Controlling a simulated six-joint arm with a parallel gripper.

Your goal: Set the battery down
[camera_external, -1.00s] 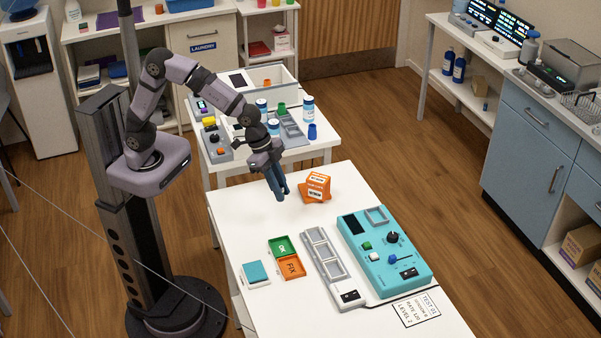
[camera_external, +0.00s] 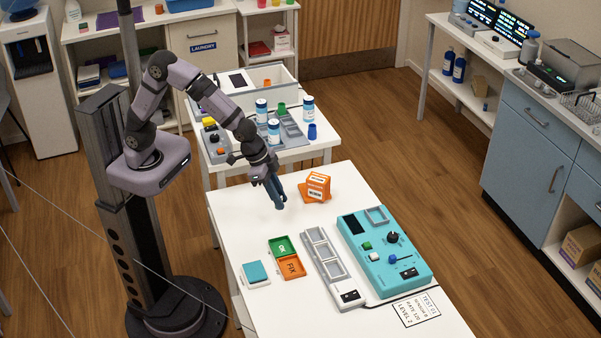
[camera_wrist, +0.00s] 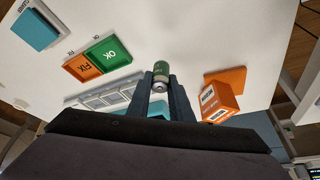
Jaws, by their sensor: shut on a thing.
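My gripper (camera_external: 281,203) hangs above the far left part of the white table, just left of the orange box. In the wrist view my gripper (camera_wrist: 160,90) is shut on a battery (camera_wrist: 161,70), a small cylinder with a green wrap and a bare metal end. The battery is held between the two fingertips and looks clear of the table. In the external view the fingers hide it.
On the table (camera_external: 330,225) are an orange box (camera_external: 318,185), green OK (camera_external: 281,246) and orange FIX (camera_external: 291,267) pads, a grey slotted tray (camera_external: 324,251), a teal tester (camera_external: 385,255) and a teal pad (camera_external: 256,272). Bare table lies between my gripper and the pads.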

